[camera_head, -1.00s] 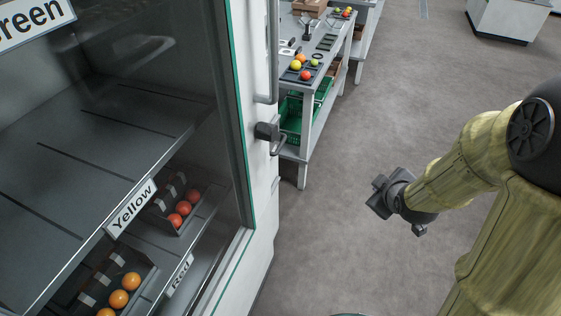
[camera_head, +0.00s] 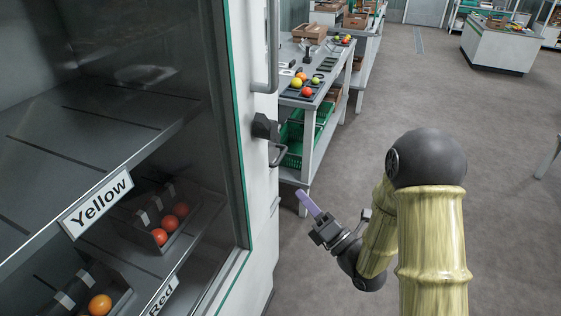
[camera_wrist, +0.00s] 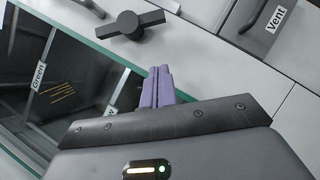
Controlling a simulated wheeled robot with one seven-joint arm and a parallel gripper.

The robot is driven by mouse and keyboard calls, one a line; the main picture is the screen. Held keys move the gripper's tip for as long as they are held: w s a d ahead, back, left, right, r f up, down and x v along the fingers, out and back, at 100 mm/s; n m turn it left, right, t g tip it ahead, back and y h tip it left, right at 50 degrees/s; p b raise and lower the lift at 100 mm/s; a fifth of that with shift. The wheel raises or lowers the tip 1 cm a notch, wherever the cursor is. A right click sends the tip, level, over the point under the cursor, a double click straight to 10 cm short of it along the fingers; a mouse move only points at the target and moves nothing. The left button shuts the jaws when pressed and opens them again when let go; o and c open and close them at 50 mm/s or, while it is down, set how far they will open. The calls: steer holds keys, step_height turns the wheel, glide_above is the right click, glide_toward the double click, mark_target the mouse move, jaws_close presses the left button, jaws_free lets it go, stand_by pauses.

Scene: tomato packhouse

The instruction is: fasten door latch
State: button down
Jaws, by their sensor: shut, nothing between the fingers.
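The cabinet's glass door has a pale frame (camera_head: 258,190) with a green edge and stands at the left of the head view. A dark latch (camera_head: 264,127) sits on this frame, with a bent bar hanging below it. In the wrist view a dark turning latch (camera_wrist: 127,26) with a short lever shows ahead of my fingers, its bar lying across at a slight tilt. My gripper (camera_head: 306,202) is shut and empty, its purple fingers together, below and right of the latch and apart from it. The fingers also show in the wrist view (camera_wrist: 158,86). I cannot tell how far the latch is turned.
A long vertical handle (camera_head: 270,45) runs above the latch. A grey box labelled Vent (camera_wrist: 272,25) is at upper right in the wrist view. A bench (camera_head: 315,105) with tomatoes and a green crate (camera_head: 292,140) stands behind the door edge.

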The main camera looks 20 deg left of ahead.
steer(key=shift+r, duration=0.1)
steer(key=w+d+r+p+x, duration=0.1)
steer(key=p+x, duration=0.2)
steer(key=x, duration=0.9)
steer(key=shift+w+r, duration=0.35)
steer(key=shift+w, duration=0.15)
steer(key=shift+a+f+b, duration=0.1)
steer(key=shift+b, duration=0.25)
steer(key=shift+w+n+b, duration=0.1)
steer(key=shift+n+b, duration=0.3)
